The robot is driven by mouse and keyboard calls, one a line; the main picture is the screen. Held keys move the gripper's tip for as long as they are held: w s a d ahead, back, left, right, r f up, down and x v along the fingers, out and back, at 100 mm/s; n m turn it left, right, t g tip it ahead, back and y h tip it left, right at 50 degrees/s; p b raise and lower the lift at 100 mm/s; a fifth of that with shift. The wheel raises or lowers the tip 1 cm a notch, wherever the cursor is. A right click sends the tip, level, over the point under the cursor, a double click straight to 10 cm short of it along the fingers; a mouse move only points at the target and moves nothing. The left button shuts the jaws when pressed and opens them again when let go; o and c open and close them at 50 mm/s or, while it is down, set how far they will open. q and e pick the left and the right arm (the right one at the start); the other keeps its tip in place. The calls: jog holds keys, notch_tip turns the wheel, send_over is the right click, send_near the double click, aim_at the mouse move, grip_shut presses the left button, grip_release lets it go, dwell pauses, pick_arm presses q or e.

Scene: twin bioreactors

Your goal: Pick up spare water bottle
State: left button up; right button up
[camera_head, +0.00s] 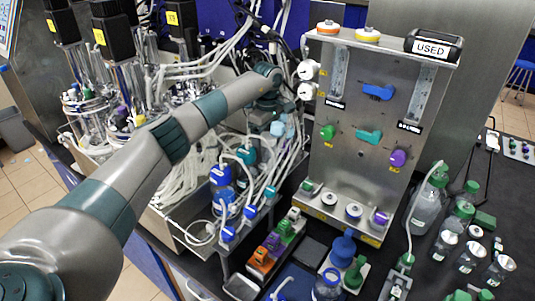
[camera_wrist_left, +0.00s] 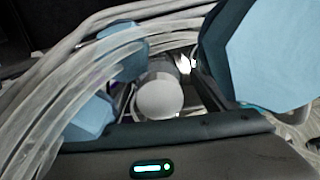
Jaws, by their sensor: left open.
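My left arm crosses the head view, and its gripper (camera_head: 281,122) is down among pale tubes, left of the metal control panel. In the left wrist view the light-blue fingers of my left gripper (camera_wrist_left: 165,75) stand apart. A round white cap-like top (camera_wrist_left: 160,96) shows between them, apart from both fingers; what is below it is hidden. I cannot tell whether it is the spare water bottle. Blue-capped bottles (camera_head: 222,175) stand in the metal tray below the gripper. A clear bottle with a blue cap (camera_head: 327,285) stands at the front. My right gripper is out of view.
Thick bundles of pale tubing (camera_wrist_left: 60,110) surround the left gripper. The control panel (camera_head: 350,150) stands close on the right. Glass reactors (camera_head: 90,85) stand at the left. Several clear bottles (camera_head: 470,257) and a larger tubed bottle (camera_head: 427,208) crowd the right bench.

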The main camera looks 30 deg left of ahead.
pick_arm(q)
jog(key=shift+f, duration=0.1)
jog(key=shift+c, duration=0.7)
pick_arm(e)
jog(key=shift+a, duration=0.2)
pick_arm(q)
jog(key=c, duration=1.4)
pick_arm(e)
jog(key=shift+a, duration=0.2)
pick_arm(q)
jog(key=shift+w, duration=0.1)
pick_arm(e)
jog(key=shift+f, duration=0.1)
